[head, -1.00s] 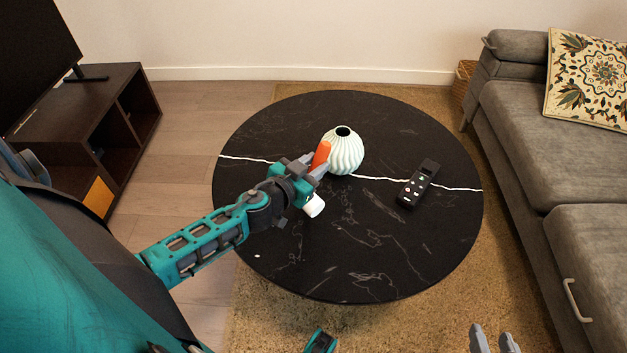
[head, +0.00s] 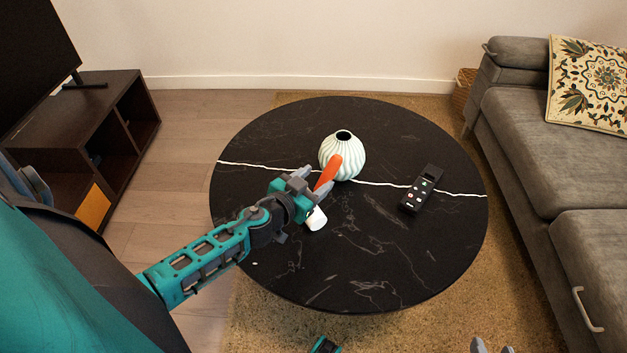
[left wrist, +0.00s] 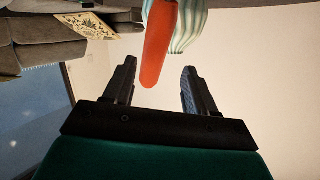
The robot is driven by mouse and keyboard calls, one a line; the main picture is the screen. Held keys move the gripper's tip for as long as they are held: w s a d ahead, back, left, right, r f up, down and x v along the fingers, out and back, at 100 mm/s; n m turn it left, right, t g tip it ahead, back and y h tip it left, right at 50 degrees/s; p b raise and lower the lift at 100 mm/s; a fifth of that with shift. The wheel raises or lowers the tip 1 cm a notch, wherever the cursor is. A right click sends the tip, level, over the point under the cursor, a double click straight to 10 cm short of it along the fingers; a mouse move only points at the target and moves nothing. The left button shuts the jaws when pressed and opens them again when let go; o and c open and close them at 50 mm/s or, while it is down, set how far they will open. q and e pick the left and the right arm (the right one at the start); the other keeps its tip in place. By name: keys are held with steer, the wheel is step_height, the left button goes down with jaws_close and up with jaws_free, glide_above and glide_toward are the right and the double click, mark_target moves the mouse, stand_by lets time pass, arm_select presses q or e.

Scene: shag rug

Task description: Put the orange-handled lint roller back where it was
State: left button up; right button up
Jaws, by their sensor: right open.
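The lint roller's orange handle (head: 328,172) slants up toward the vase in the head view, with its white roll (head: 316,219) low beside my left gripper, over the black table. My left gripper (head: 312,190) is close by it and partly covers the middle of the roller. In the left wrist view the two fingers are spread apart, and the orange handle (left wrist: 159,45) shows between and beyond them with gaps on both sides. My right gripper (head: 493,347) shows only its fingertips at the bottom edge, apart and empty.
A pale green ribbed vase (head: 345,160) stands just behind the handle. A black remote (head: 421,188) lies right of it on the round table (head: 400,260). A grey sofa (head: 540,140) stands right, a dark TV cabinet (head: 95,125) left.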

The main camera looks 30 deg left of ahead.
arm_select(q)
steer(key=p+v, duration=0.1)
steer(key=v, duration=1.1)
steer(key=s+d+g+h, duration=0.1)
steer(key=s+d+g, duration=0.1)
steer(key=d, duration=0.5)
steer(key=s+d+f+g+h, duration=0.1)
steer(key=s+d+g, duration=0.1)
steer(key=d, duration=0.6)
steer(key=shift+f+m, duration=0.3)
steer(key=shift+d, duration=0.1)
